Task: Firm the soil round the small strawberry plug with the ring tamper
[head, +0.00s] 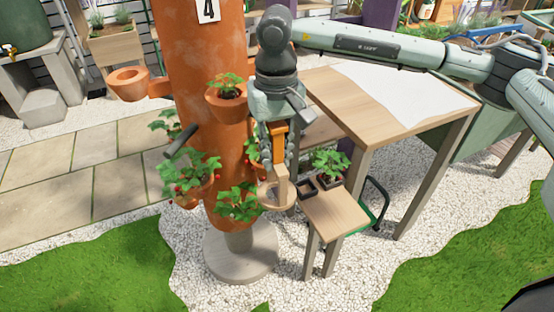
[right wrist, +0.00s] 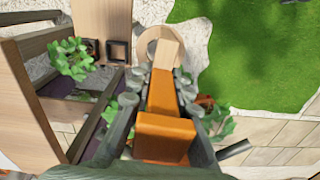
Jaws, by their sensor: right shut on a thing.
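My right gripper (head: 277,160) points down beside the terracotta planting tower (head: 205,60). It is shut on the ring tamper (head: 279,138), which has an orange handle and a pale wooden lower part. The tamper also shows in the right wrist view (right wrist: 165,100). Its lower end is at a round tan rim (head: 276,194), also in the wrist view (right wrist: 145,50). I cannot tell whether this rim is a tower pocket or the tamper's ring. Soil and a small plug there are hidden. My left gripper is out of view.
Leafy plants with red fruit (head: 195,170) grow from the tower's other pockets. A dark rod (head: 180,141) sticks out of its left side. A larger table (head: 345,105) stands behind.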

